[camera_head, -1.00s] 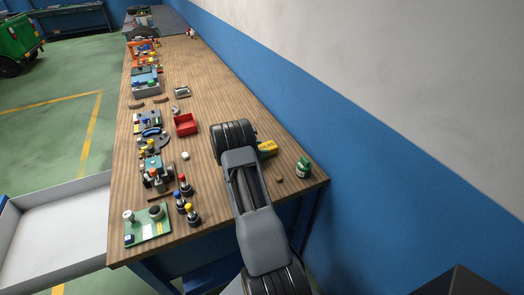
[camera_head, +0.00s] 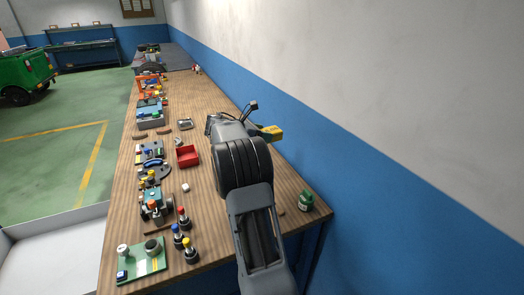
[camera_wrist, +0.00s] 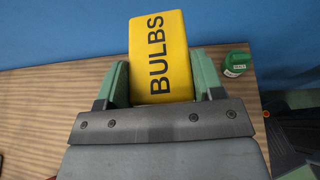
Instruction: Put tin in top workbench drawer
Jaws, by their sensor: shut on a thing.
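The yellow tin, marked BULBS, (camera_wrist: 160,58) is between the green fingers of my gripper (camera_wrist: 160,75) in the wrist view. My gripper is shut on it. In the head view the tin (camera_head: 270,132) shows just right of my wrist, raised above the bench's right side; its near part is hidden by my arm. An open drawer (camera_head: 55,247) with a pale, empty visible interior sticks out from the workbench (camera_head: 205,100) at lower left. The drawer's near part is outside the frame.
A green jar (camera_head: 305,200) stands near the bench's right corner. A red bin (camera_head: 187,156), screwdrivers (camera_head: 183,232), a green board (camera_head: 140,262) and several other items line the left side. A blue and grey wall (camera_head: 340,150) runs along the right.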

